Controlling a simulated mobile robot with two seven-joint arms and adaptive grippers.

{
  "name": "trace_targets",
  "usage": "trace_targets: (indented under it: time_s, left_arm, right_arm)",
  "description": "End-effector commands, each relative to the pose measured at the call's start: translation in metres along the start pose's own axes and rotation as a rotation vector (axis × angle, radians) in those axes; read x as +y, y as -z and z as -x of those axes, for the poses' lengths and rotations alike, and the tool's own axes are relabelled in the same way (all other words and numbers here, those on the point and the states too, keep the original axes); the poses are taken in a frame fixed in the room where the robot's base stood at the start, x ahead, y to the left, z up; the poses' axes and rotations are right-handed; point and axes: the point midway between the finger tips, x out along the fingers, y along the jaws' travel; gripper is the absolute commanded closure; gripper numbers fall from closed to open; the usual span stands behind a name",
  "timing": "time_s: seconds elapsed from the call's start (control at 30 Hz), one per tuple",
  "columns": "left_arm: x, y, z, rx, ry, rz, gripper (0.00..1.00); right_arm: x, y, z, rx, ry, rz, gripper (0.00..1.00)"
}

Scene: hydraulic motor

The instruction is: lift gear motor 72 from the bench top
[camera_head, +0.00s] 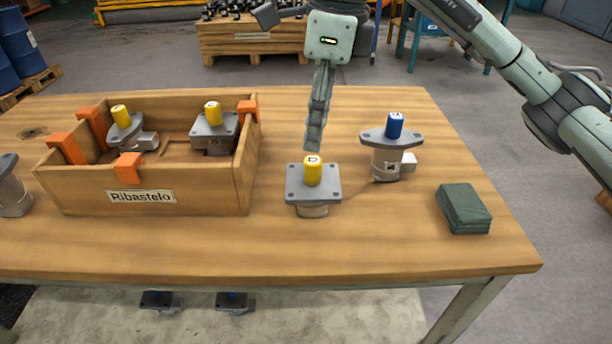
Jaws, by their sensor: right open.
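A grey gear motor with a square flange and a yellow shaft cap (313,188) stands upright on the bench top (400,250). A mark on its cap is too small to read, so I cannot tell whether it is number 72. My right gripper (315,138) points down just above and behind this cap. It is open, seen edge-on, and holds nothing. A second motor with an oval flange and a blue cap (388,148) stands to its right. My left gripper is out of view.
A wooden box (150,195) labelled "Ribastelo" with orange clips holds two yellow-capped motors (214,132). Another motor (12,190) is cut off at the left edge. A folded green cloth (463,208) lies at right. The front of the bench is clear.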

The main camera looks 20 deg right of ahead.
Motion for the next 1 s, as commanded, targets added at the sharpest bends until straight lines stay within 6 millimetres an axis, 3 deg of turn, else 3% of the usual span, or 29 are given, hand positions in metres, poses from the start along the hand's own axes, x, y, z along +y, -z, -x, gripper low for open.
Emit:
trace_targets:
  time_s: [0.5, 0.83, 1.0]
  left_arm:
    - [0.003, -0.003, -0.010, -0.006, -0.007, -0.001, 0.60]
    - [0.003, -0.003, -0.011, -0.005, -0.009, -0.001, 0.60]
    - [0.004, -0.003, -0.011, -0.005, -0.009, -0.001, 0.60]
  right_arm:
    - [0.002, 0.002, -0.067, 0.003, 0.001, -0.002, 0.51]
    - [0.002, 0.002, -0.075, 0.001, 0.003, -0.001, 0.51]
    - [0.002, 0.002, -0.074, 0.000, 0.002, -0.001, 0.72]
